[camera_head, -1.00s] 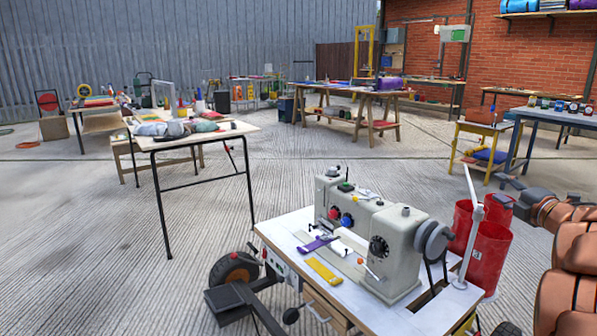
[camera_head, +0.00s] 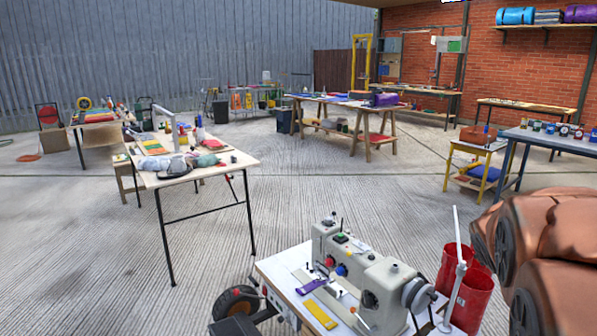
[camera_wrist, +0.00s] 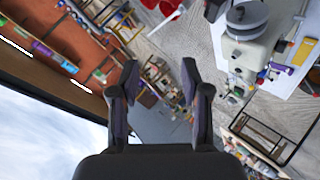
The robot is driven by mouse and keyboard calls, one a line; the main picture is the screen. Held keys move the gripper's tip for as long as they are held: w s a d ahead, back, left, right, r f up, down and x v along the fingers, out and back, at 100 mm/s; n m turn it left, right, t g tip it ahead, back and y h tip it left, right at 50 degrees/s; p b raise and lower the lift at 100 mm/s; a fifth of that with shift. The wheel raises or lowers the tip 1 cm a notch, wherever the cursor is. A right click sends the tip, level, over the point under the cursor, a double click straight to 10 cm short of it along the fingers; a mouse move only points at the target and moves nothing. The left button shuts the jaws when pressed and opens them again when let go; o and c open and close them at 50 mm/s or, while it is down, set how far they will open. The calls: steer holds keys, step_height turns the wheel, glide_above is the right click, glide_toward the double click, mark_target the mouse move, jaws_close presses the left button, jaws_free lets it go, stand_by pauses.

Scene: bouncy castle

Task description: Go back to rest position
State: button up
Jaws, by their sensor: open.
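My gripper (camera_wrist: 160,85) shows in the wrist view with its two dark fingers spread apart and nothing between them. The wrist view is tilted, with sky at the lower left and the brick wall at the upper left. In the head view only my copper-coloured arm shows at the lower right; the gripper itself is out of that frame. The grey sewing machine (camera_head: 383,283) stands on a white-topped table (camera_head: 272,268) at the front, left of my arm. It also shows at the upper right of the wrist view (camera_wrist: 246,50), apart from the fingers.
Red bins (camera_head: 472,300) stand beside the sewing table, close to my arm. A table with cloth bundles (camera_head: 220,178) is at the left. A trestle table (camera_head: 345,105) and a yellow-framed table (camera_head: 480,147) stand farther back. The concrete floor (camera_head: 340,190) between them is clear.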

steer(key=s+a+r+m+g+y+p, duration=0.1)
steer(key=s+a+g+y+p, duration=0.6)
steer(key=s+a, duration=2.1)
steer(key=s+m+g+p, duration=0.1)
steer(key=g+p, duration=0.2)
steer(key=p, duration=0.4)
steer(key=shift+s+r+m, duration=0.2)
steer(key=shift+s+m, duration=0.15)
steer(key=shift+m, duration=0.05)
